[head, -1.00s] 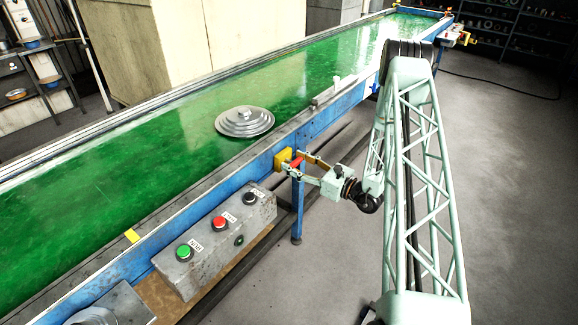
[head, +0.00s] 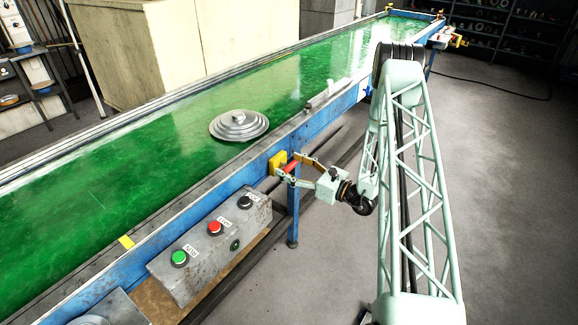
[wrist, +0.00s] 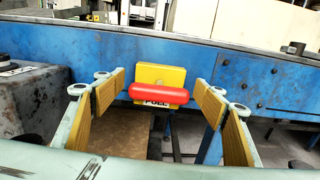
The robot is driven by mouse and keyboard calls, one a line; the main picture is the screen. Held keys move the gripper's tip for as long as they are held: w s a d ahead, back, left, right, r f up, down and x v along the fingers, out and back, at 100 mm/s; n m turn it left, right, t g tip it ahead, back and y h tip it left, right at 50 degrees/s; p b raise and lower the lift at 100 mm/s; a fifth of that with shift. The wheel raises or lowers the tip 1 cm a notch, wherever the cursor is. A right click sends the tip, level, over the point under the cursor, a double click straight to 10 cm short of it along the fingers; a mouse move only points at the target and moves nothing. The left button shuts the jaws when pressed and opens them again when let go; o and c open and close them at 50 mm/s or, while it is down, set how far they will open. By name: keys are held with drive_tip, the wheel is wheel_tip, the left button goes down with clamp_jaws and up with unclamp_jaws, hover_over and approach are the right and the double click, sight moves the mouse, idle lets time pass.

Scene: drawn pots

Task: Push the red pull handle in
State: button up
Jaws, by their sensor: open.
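The red pull handle (wrist: 158,92) is a horizontal bar in front of a yellow housing (wrist: 162,74) with a PULL label on the blue conveyor side. In the head view the handle (head: 290,166) stands out from its yellow housing (head: 277,162). My gripper (wrist: 160,98) is open, with a yellow-padded finger on each side of the handle and clear gaps to it. In the head view my gripper (head: 289,165) reaches the handle from the right, its fingers straddling it. No finger contact with the handle shows.
The green conveyor (head: 190,145) carries a stepped grey metal piece (head: 239,124). A grey control box (head: 208,250) with green, red and black buttons sits left of my gripper. A blue leg (head: 293,215) stands below the handle. Open floor lies to the right.

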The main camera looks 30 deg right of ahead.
drive_tip(key=v, duration=1.1)
drive_tip(key=shift+s, duration=0.3)
drive_tip(key=shift+d, duration=0.1)
drive_tip(key=shift+r, duration=0.1)
idle(0.5)
